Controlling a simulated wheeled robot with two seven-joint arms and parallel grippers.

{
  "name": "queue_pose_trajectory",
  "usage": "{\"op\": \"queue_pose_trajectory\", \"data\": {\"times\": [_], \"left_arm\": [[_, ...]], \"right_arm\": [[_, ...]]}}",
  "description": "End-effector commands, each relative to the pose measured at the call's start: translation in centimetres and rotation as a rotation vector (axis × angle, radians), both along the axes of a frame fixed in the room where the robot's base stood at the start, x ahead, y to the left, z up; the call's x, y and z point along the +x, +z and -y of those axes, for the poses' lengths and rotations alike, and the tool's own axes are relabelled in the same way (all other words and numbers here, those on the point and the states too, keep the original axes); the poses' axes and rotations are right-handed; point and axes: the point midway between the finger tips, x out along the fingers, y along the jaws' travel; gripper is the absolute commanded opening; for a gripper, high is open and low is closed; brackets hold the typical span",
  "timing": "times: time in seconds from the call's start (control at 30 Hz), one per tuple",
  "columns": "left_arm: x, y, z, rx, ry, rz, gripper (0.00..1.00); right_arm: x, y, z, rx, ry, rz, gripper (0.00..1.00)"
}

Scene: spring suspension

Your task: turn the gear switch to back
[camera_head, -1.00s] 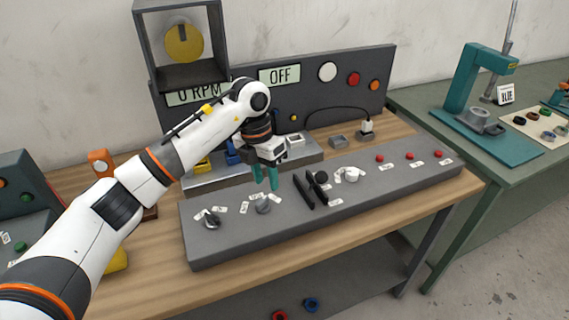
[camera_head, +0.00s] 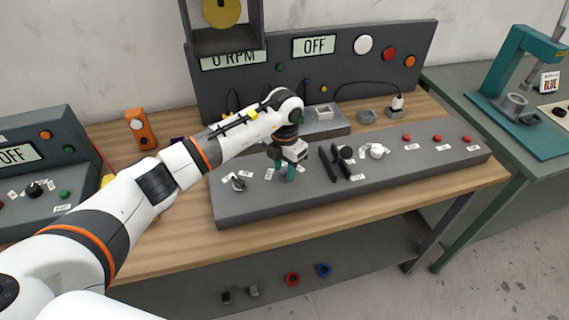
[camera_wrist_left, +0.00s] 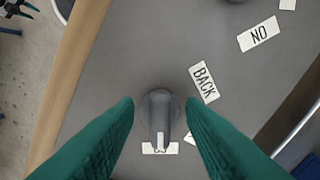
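The gear switch is a grey knob (camera_wrist_left: 160,108) on the sloped grey panel (camera_head: 425,168). In the left wrist view its white pointer mark faces a partly covered label at the bottom of the picture. The BACK label (camera_wrist_left: 204,82) lies to the upper right of the knob. My left gripper (camera_head: 287,172) has its green fingers lowered over this knob, hiding most of it in the head view. In the wrist view the fingers (camera_wrist_left: 160,125) are spread on both sides of the knob, with a gap visible around it. My right gripper is not in view.
Another knob (camera_head: 238,183) sits to the left on the panel. Two black levers (camera_head: 333,163) and a white knob (camera_head: 376,151) stand to the right, close to the gripper. Several red buttons line the panel's right end.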

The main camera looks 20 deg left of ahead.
Motion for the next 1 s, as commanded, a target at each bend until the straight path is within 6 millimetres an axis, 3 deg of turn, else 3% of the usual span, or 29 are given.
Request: {"op": "queue_pose_trajectory", "data": {"times": [0.27, 0.5, 1.0], "left_arm": [[-0.01, -0.26, 0.0, 0.0, 0.0, 0.0, 0.36], [0.0, -0.22, 0.01, 0.0, 0.0, 0.0, 0.0], [-0.01, -0.21, 0.07, -0.001, 0.105, 0.001, 0.0]], "right_arm": [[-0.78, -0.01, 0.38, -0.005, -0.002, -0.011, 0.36], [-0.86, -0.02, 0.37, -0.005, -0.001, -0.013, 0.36], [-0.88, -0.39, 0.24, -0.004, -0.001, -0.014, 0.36]]}}
